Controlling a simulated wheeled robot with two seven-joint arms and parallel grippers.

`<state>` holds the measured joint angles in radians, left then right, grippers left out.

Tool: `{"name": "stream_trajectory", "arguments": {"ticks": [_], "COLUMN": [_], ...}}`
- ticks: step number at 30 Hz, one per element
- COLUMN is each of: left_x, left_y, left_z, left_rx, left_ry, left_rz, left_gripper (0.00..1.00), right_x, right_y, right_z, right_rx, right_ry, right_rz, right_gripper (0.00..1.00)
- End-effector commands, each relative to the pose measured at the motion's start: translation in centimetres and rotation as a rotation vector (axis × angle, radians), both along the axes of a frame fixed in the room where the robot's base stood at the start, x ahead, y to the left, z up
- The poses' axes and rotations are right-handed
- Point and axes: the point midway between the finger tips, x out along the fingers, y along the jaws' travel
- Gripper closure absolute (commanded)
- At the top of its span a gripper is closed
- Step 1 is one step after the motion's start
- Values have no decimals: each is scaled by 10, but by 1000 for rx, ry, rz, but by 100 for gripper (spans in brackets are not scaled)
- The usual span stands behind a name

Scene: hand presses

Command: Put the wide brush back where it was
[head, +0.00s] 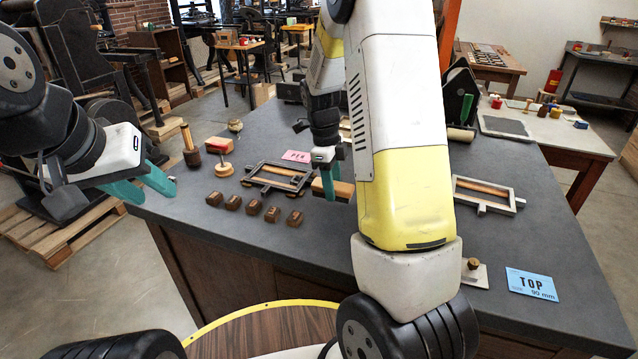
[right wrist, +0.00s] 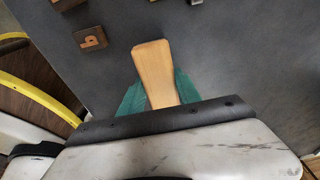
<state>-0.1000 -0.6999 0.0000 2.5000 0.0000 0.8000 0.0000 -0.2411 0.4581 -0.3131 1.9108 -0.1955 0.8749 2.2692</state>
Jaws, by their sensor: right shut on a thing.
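The wide brush (head: 342,189) is in my right gripper (head: 330,182), low over the dark worktop (head: 225,265) near the middle in the head view. In the right wrist view its flat wooden handle (right wrist: 153,70) shows between the teal fingers; the bristles are hidden. I cannot tell whether the brush touches the worktop. My left gripper (head: 143,185) is open and empty beyond the worktop's left edge. Which spot the brush came from is not clear.
Several wooden type blocks (head: 253,207) lie in a row left of the brush. A dark frame (head: 278,178) and pink card (head: 296,156) sit behind them. Another frame (head: 485,194) and a blue TOP card (head: 531,283) lie right of my arm, which hides much of the worktop.

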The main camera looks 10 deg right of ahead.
Motion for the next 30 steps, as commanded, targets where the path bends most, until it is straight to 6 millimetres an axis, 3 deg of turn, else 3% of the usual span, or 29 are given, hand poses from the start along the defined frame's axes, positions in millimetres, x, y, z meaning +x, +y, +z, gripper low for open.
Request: {"name": "stream_trajectory", "arguments": {"ticks": [9,20,21,24,30], "left_x": [0,0,0,0,0], "left_y": [0,0,0,0,0], "left_z": [0,0,0,0,0], "left_rx": [0,0,0,0,0], "left_ry": [0,0,0,0,0], "left_rz": [0,0,0,0,0], "left_gripper": [64,64,64,64,64], "right_x": [0,0,0,0,0], "right_y": [0,0,0,0,0], "right_z": [-34,-38,-38,-38,-38], "right_rx": [0,0,1,1,1], "right_ry": [4,2,1,1,1], "right_rz": [1,1,1,1,1], "right_gripper": [98,98,56,39,39]}}
